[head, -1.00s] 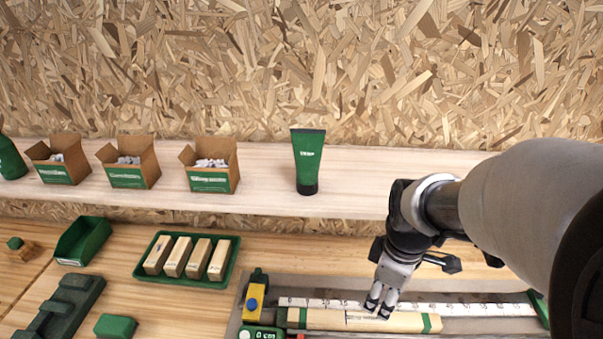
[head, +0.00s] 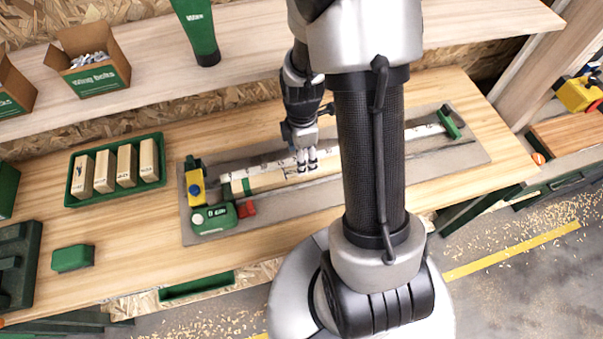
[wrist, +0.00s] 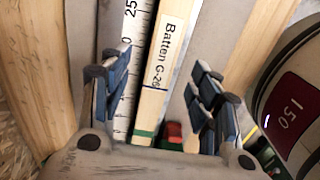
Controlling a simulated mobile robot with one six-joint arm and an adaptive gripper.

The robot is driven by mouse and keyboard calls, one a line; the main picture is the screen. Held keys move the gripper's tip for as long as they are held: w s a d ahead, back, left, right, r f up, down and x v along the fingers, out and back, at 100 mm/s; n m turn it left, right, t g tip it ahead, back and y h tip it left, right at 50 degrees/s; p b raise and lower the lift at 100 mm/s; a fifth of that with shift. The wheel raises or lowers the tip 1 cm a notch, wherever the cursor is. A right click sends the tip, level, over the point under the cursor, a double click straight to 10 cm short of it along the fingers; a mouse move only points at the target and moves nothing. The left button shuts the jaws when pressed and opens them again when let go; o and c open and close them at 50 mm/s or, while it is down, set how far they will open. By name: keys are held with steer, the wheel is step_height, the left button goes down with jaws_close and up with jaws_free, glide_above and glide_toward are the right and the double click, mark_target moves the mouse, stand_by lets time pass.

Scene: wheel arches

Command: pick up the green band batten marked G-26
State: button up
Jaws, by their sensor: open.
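The batten (head: 268,180) is a pale wooden strip with a green band, lying along the measuring jig on the bench. In the wrist view the batten (wrist: 167,62) reads "Batten G-26", and its green band (wrist: 144,133) shows near the gripper's palm. My gripper (head: 306,166) is over the batten in the head view. In the wrist view my gripper (wrist: 160,98) is open, with the batten between its blue-padded fingers and gaps on both sides. I cannot tell how far the fingertips are above the bench. My arm hides the batten's far end in the head view.
A white ruler (wrist: 133,55) runs beside the batten. A yellow and blue block (head: 195,185), a green device (head: 213,218) and a red part (head: 246,209) stand at the jig's left end. A green tray (head: 160,183) holds several wooden blocks. A shelf (head: 250,62) runs behind the bench.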

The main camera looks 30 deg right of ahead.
step_height(320, 180, down, 7)
steer(key=shift+s+a+r+b, duration=0.1)
steer(key=shift+s+r+b, duration=0.1)
steer(key=shift+b, duration=0.65)
steer(key=shift+c, duration=0.4)
steer(key=c, duration=1.2)
jaws_close()
steer(key=shift+r, duration=0.15)
